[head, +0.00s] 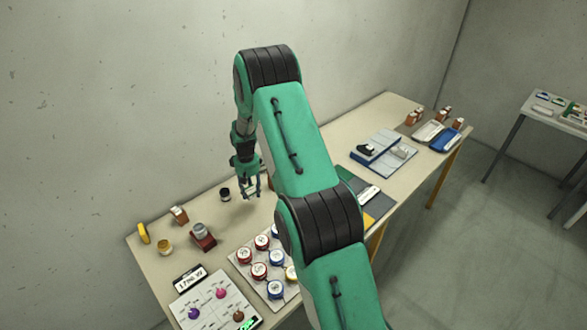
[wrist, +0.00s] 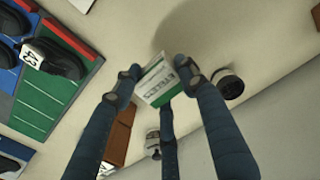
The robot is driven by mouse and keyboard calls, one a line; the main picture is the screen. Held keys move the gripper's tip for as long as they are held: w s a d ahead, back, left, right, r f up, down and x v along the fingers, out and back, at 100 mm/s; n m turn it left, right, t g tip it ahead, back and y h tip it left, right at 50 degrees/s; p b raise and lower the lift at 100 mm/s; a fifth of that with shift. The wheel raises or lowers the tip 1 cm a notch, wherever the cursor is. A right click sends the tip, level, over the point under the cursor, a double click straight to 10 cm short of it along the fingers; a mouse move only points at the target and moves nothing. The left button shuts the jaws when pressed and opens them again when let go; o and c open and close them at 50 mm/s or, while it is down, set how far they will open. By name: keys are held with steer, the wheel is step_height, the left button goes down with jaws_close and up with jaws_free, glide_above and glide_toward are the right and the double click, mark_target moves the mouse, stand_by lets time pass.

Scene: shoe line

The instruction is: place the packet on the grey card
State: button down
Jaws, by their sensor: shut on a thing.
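My gripper (head: 251,188) hangs above the far part of the long table in the head view. In the wrist view its blue fingers (wrist: 160,78) are shut on a small white and green packet (wrist: 155,77) with printed lettering. The packet is held above the pale tabletop. In the head view it is too small to make out clearly. A dark grey panel (head: 380,205) lies right of my arm, beside a yellow patch and a white label. I cannot tell whether it is the grey card; my arm hides part of that area.
A dark-lidded jar (wrist: 229,83) stands close to the gripper, and a brown block (wrist: 117,137) is nearby. A tray of round tins (head: 262,262) is at the front.

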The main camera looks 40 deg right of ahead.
mark_target(251, 189)
step_height(251, 189, up, 10)
steer(key=shift+f, duration=0.15)
steer(key=s+d+p, duration=0.1)
steer(key=s+d, duration=0.4)
steer(key=d, duration=0.8)
steer(key=s+d+p, duration=0.1)
steer(key=s+d, duration=0.5)
steer(key=d, duration=0.7)
steer(key=f, duration=1.1)
steer(key=shift+w+a+f, duration=0.1)
steer(key=shift+w+a, duration=0.1)
steer(key=shift+a, duration=0.05)
steer(key=shift+w, duration=0.1)
steer(key=shift+w+d+f, duration=0.25)
steer(key=shift+w+d, duration=1.4)
steer(key=shift+w, duration=0.4)
steer(key=shift+w+d+f, duration=0.2)
steer(key=shift+w+d, duration=1.5)
steer(key=shift+w, duration=0.35)
steer(key=shift+w+d+f, duration=0.25)
steer(key=shift+w+d, duration=1.4)
steer(key=shift+w, duration=0.4)
